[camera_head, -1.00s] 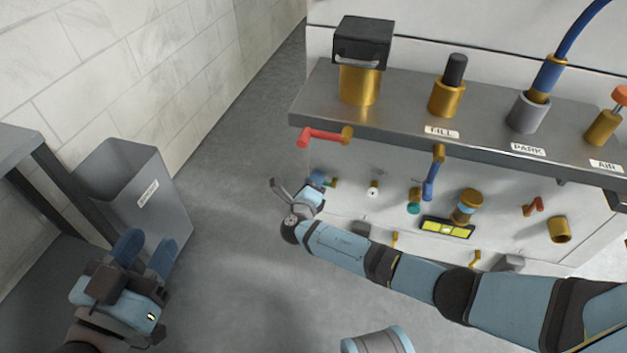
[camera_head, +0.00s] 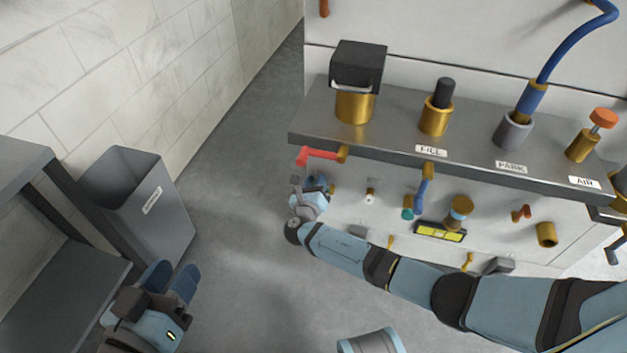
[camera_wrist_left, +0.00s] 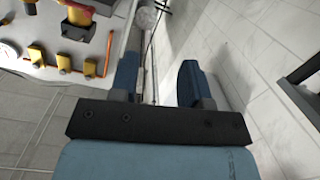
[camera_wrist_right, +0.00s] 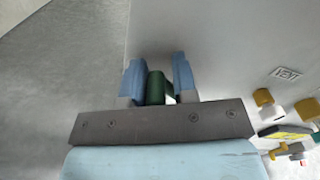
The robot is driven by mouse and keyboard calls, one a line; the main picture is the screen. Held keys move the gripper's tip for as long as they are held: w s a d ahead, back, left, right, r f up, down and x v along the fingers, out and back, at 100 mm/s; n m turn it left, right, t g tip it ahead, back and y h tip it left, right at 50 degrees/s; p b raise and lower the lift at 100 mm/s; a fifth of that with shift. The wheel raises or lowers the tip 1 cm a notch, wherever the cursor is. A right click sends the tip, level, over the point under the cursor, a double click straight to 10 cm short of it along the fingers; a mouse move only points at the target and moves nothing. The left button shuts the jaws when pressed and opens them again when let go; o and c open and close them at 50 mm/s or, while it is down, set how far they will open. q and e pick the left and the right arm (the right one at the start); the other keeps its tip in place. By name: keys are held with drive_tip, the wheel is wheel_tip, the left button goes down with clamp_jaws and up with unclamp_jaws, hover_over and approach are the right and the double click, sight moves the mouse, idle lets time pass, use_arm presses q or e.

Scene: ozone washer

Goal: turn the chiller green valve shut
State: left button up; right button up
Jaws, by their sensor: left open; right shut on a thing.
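The green valve handle (camera_wrist_right: 155,88) shows in the right wrist view as a dark green bar between the two blue fingers of my right gripper (camera_wrist_right: 156,78). The gripper is shut on it. In the head view my right gripper (camera_head: 312,183) is at the left end of the panel, below the red lever, and hides the green handle. My left gripper (camera_head: 172,281) is open and empty, low at the left. Its spread fingers also show in the left wrist view (camera_wrist_left: 160,82), with nothing between them.
The red lever (camera_head: 319,155) is just above my right gripper. A blue-handled valve (camera_head: 421,192) and other brass fittings are to the right, under the metal shelf (camera_head: 465,160). A grey bin (camera_head: 150,212) stands by the left wall. The floor between is clear.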

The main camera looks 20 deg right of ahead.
sight(333, 174)
drive_tip(key=m, duration=0.2)
drive_tip(key=s+d+m, duration=0.1)
drive_tip(key=r+m+p, duration=0.1)
drive_tip(key=m, duration=0.1)
drive_tip(key=shift+s+d+r+m, duration=0.1)
drive_tip(key=shift+s+d+m, duration=0.15)
drive_tip(key=shift+d+m, duration=0.05)
drive_tip(key=shift+s+d+r+m, duration=0.1)
drive_tip(key=shift+s+d+m, duration=0.1)
drive_tip(key=shift+m, duration=0.4)
drive_tip(key=shift+s+d+r+m, duration=0.1)
drive_tip(key=shift+d+m, duration=0.1)
drive_tip(key=shift+m, duration=0.4)
drive_tip(key=shift+s+d+m, duration=0.25)
drive_tip(key=shift+d+m, duration=0.1)
drive_tip(key=shift+m, duration=0.75)
use_arm(q)
drive_tip(key=shift+r+t, duration=0.3)
drive_tip(key=shift+r, duration=0.5)
use_arm(e)
drive_tip(key=shift+d+r+m, duration=0.1)
drive_tip(key=shift+m, duration=0.2)
use_arm(q)
drive_tip(key=shift+r, duration=0.1)
